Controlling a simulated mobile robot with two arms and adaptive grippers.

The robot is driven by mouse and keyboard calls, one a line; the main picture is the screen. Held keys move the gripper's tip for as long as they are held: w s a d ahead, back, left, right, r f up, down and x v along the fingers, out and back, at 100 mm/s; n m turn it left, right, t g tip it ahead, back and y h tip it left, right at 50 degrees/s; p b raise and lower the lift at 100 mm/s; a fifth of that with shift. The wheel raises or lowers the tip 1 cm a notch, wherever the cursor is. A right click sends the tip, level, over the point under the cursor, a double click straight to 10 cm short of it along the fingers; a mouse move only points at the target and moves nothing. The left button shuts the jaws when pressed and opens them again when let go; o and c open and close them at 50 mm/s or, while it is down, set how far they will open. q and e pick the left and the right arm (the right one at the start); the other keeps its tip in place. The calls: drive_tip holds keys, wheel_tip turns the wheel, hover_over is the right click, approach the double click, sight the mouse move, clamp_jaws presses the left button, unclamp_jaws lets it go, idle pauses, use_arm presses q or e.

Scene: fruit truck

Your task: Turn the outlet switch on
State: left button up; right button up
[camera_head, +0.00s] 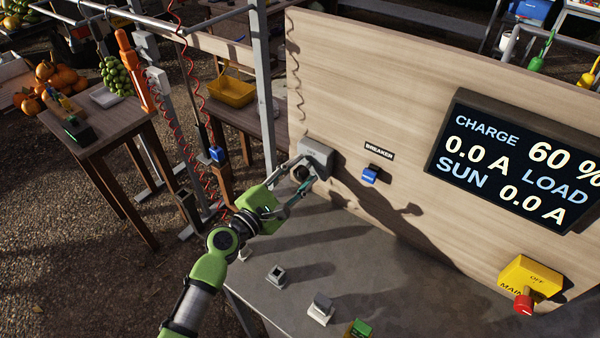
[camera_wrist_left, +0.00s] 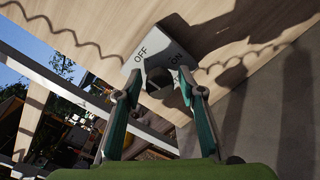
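The outlet switch is a grey box (camera_head: 317,154) on the wooden panel, with a dark round knob (camera_head: 301,173) on its front. The wrist view shows the box (camera_wrist_left: 152,48) marked OFF at left and ON at right, with the dark knob (camera_wrist_left: 158,78) below the labels. I cannot tell which way the knob points. My left gripper (camera_head: 303,174) is at the box, one finger on each side of the knob. In the wrist view its fingers (camera_wrist_left: 160,88) are apart, with the knob between the tips and small gaps showing. My right gripper is not in view.
A blue breaker switch (camera_head: 370,174) and a display (camera_head: 520,160) reading 60 % are on the panel to the right. A yellow main switch (camera_head: 530,278) with a red knob is at lower right. Small grey blocks (camera_head: 321,308) stand on the grey counter (camera_head: 350,250). A fruit table stands left.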

use_arm(q)
drive_tip(key=c, duration=0.8)
drive_tip(key=shift+o, duration=0.2)
drive_tip(key=shift+m, duration=0.4)
drive_tip(key=m+b, duration=0.1)
drive_tip(key=m, duration=0.2)
drive_tip(key=shift+b, duration=0.3)
drive_tip(key=m+b, duration=0.1)
drive_tip(key=m, duration=0.2)
drive_tip(key=shift+m, duration=0.4)
drive_tip(key=m, duration=0.9)
drive_tip(key=shift+r+m+y, duration=0.1)
drive_tip(key=shift+m+y, duration=0.2)
drive_tip(key=shift+m, duration=0.1)
